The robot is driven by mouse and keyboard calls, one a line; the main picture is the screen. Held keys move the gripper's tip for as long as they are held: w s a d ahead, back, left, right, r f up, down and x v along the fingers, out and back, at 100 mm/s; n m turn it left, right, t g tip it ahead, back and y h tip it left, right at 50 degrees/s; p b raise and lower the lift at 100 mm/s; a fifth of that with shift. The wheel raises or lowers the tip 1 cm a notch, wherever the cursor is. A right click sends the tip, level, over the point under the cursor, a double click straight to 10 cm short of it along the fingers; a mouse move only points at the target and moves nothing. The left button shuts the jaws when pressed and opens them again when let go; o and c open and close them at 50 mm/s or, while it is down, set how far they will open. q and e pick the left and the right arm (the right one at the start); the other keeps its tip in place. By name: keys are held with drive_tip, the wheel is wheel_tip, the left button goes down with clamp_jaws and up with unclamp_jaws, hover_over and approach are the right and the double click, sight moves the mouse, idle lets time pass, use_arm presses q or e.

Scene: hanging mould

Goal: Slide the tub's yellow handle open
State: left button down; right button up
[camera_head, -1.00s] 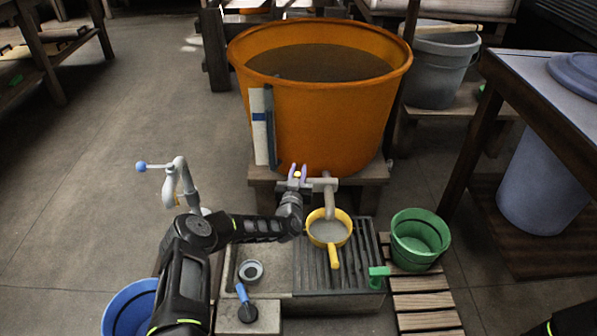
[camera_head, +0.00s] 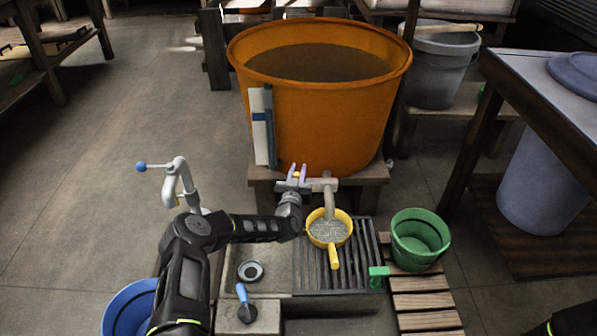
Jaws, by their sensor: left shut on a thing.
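The large orange tub (camera_head: 320,120) stands on a wooden stand, full of dark liquid. A grey outlet pipe with a valve (camera_head: 322,185) sits at its lower front and points down. A yellow ladle-like pan (camera_head: 334,257) is below the spout, with a rippled, speckled surface inside. My right gripper is out of view.
The pan is over a slatted grate (camera_head: 360,262). A green bucket (camera_head: 419,250) stands on slats to its right. A grey hand tap (camera_head: 184,180) and a blue bucket (camera_head: 122,316) are at the left. Open floor lies at the far left.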

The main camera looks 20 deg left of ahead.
use_arm(q)
drive_tip(key=s+a, duration=0.2)
drive_tip(key=a, duration=0.3)
drive_tip(key=shift+s+a, duration=0.35)
drive_tip(key=shift+a, duration=0.05)
drive_tip(key=c, duration=1.3)
unclamp_jaws()
drive_tip(key=shift+a, duration=0.1)
drive_tip(key=shift+o, duration=0.2)
drive_tip(key=p+v, duration=0.3)
drive_tip(key=v, duration=0.5)
